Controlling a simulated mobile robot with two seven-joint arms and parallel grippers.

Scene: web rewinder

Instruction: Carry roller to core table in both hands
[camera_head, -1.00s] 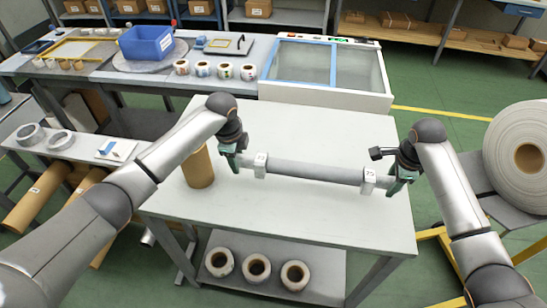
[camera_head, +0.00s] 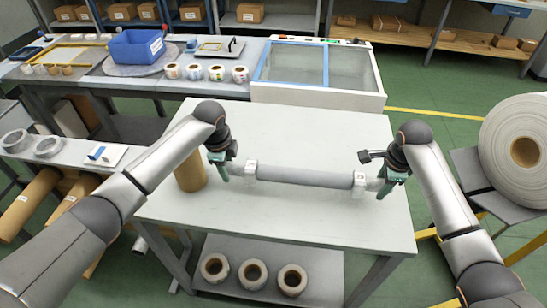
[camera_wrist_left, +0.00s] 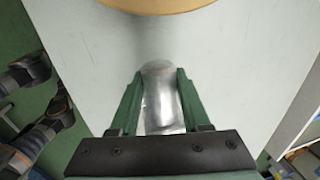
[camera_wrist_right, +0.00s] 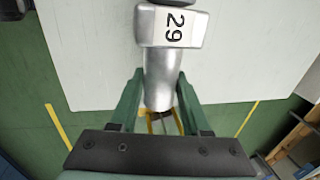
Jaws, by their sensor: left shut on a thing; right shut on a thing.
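The grey roller (camera_head: 305,176) lies lengthwise left to right over the white table (camera_head: 300,222), with a pale numbered block near each end. My left gripper (camera_head: 222,172) is shut on its left end; in the left wrist view the metal end (camera_wrist_left: 162,98) sits between the green fingers. My right gripper (camera_head: 388,184) is shut on its right end. I cannot tell whether the roller touches the table.
A brown cardboard core (camera_head: 190,171) stands upright on the table beside my left gripper. Several small rolls (camera_head: 205,72) and a blue bin (camera_head: 136,47) are on the back bench. A large paper roll (camera_head: 515,150) is at the right. The table's back half is clear.

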